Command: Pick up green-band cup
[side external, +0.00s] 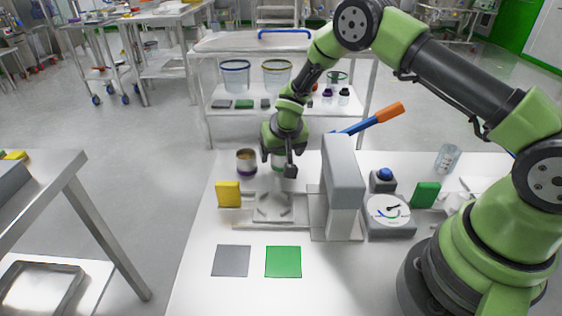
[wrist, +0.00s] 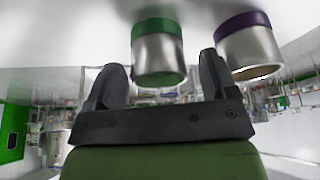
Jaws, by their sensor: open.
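The green-band cup (wrist: 158,58) is a metal cup with a green band, seen upside down in the wrist view between the two fingers of my gripper (wrist: 161,75). In the side view it is mostly hidden behind my gripper (side external: 278,164), with a small part (side external: 278,163) showing between the fingers. My gripper is open, pointing down at the back of the white table; I cannot tell whether a finger touches the cup. A purple-band cup (side external: 246,161) stands just left of it, and in the wrist view it (wrist: 250,48) is close outside the right finger.
A grey press (side external: 342,170) with an orange-handled lever (side external: 380,114) stands right of my gripper. A yellow block (side external: 228,194) and a metal plate (side external: 272,207) are in front. A grey square (side external: 231,260) and green square (side external: 283,261) lie on clear table.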

